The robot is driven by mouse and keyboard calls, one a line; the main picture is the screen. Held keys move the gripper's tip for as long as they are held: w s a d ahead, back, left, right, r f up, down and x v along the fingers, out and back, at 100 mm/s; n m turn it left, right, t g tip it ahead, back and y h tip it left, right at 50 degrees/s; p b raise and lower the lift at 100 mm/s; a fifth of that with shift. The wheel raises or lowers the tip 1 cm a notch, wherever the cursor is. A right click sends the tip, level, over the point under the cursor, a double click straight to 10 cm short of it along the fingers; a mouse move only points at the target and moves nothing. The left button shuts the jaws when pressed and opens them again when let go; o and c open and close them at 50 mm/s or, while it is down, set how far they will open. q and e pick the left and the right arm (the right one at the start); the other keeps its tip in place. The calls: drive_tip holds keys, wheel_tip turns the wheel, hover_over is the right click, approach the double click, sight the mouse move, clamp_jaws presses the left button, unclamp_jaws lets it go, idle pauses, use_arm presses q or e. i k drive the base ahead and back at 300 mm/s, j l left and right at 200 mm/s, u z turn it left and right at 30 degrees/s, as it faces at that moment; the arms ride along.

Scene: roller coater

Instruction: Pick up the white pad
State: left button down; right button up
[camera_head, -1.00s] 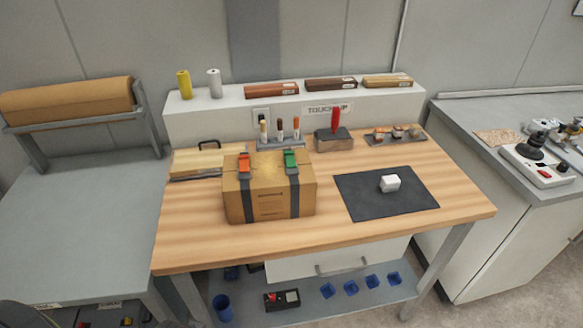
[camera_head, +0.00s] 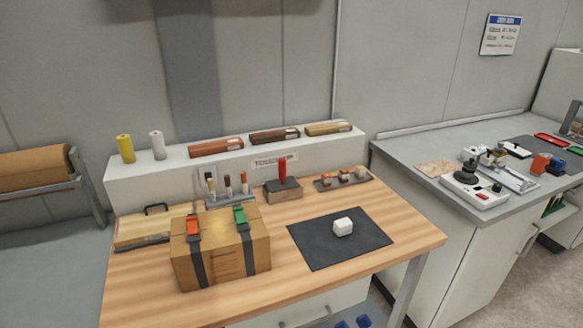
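The white pad (camera_head: 343,226) is a small white block with rounded edges. It lies on the dark grey mat (camera_head: 318,252), right of the mat's middle, on the wooden workbench. Nothing covers it, and nothing touches it from above. Neither of my grippers shows in the head view.
A cardboard box (camera_head: 222,262) with orange and green buckles stands left of the mat. Behind are a red-handled block (camera_head: 284,192), a brush holder (camera_head: 230,200) and a small tray (camera_head: 325,184). A grey counter (camera_head: 420,205) with devices stands to the right.

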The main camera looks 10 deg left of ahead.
sight(344, 227)
drive_tip(key=i+l+u, duration=0.15)
drive_tip(key=u, duration=0.25)
drive_tip(key=i+l+u, duration=0.1)
drive_tip(key=l+u, duration=0.2)
drive_tip(key=u, duration=0.15)
drive_tip(key=l+u, duration=0.25)
drive_tip(key=u, duration=0.15)
drive_tip(key=i, duration=0.05)
